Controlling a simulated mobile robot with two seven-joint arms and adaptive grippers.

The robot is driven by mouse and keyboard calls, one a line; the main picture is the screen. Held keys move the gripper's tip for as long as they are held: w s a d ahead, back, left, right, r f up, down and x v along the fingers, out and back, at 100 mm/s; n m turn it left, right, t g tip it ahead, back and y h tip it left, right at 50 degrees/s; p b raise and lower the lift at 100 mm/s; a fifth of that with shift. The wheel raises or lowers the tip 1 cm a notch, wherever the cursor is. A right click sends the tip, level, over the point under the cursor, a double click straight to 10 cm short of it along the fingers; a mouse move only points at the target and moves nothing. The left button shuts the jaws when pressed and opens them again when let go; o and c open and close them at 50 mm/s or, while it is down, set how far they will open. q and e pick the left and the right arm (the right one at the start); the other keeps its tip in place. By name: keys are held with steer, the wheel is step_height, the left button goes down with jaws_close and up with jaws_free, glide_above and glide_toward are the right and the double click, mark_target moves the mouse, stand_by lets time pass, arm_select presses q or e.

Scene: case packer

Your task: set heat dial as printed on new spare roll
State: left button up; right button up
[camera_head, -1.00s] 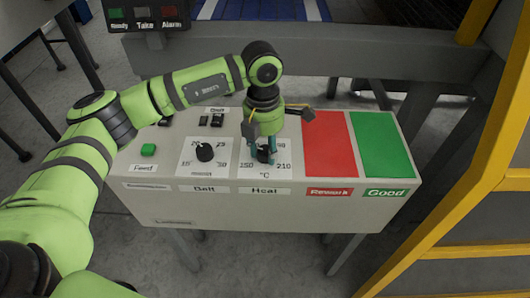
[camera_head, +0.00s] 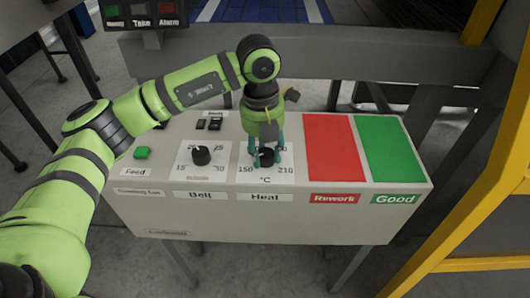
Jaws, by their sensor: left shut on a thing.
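The heat dial (camera_head: 266,157) is a black knob on a white scale plate marked 150 and 210 °C, above the "Heat" label (camera_head: 265,197). My left gripper (camera_head: 267,158) points down over the panel, its teal fingers shut on the heat dial. The fingers and wrist hide part of the knob and the top of its scale, so I cannot tell its setting. No spare roll shows in the view. My right gripper is not in view.
The belt dial (camera_head: 202,156) stands left of the heat dial, and a green Feed button (camera_head: 142,153) lies further left. A red Rework pad (camera_head: 334,147) and green Good pad (camera_head: 391,148) fill the right. A yellow frame (camera_head: 465,225) stands at far right.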

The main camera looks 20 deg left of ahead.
mark_target(263, 152)
arm_select(q)
steer(key=shift+n, duration=0.3)
steer(key=o, duration=1.1)
steer(key=shift+o, duration=0.2)
steer(key=shift+r, duration=0.1)
step_height(263, 152, up, 12)
steer(key=shift+a, duration=0.3)
